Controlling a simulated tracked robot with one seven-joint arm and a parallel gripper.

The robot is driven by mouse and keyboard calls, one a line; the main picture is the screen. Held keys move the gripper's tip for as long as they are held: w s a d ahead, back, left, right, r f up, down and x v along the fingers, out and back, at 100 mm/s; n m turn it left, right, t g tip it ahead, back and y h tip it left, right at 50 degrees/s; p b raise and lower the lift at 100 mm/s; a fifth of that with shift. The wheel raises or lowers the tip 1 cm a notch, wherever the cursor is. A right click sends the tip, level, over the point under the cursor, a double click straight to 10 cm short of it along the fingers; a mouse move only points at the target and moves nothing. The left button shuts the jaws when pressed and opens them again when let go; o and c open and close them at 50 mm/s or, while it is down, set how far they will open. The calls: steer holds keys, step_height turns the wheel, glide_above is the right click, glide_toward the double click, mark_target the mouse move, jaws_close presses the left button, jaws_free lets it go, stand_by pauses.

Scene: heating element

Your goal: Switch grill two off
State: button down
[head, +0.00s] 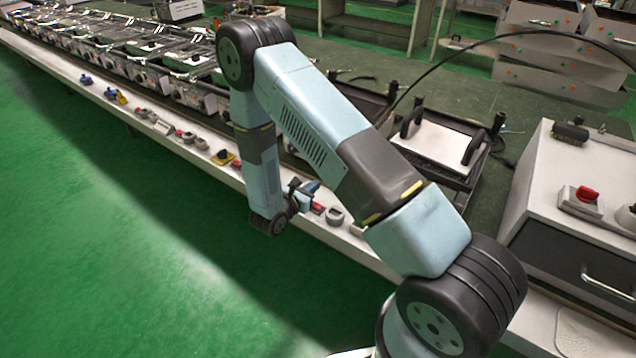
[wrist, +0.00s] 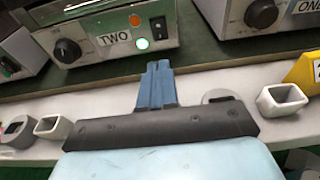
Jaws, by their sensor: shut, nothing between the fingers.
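Grill two is the metal unit labelled TWO (wrist: 115,39) in the wrist view. In the head view my gripper (head: 305,190) is over the bench's front edge, partly hidden by my arm. I cannot tell which unit is grill two there.
A unit labelled ONE (wrist: 308,5) with a black knob (wrist: 261,14) stands to the right, and another unit (wrist: 18,52) to the left. White square sockets (wrist: 282,98) and a yellow part (wrist: 306,70) sit on the white ledge (wrist: 190,88). Green floor (head: 120,240) is clear.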

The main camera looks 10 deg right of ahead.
steer(key=r+x, duration=0.1)
steer(key=x, duration=1.1)
steer(key=shift+w+d, duration=0.2)
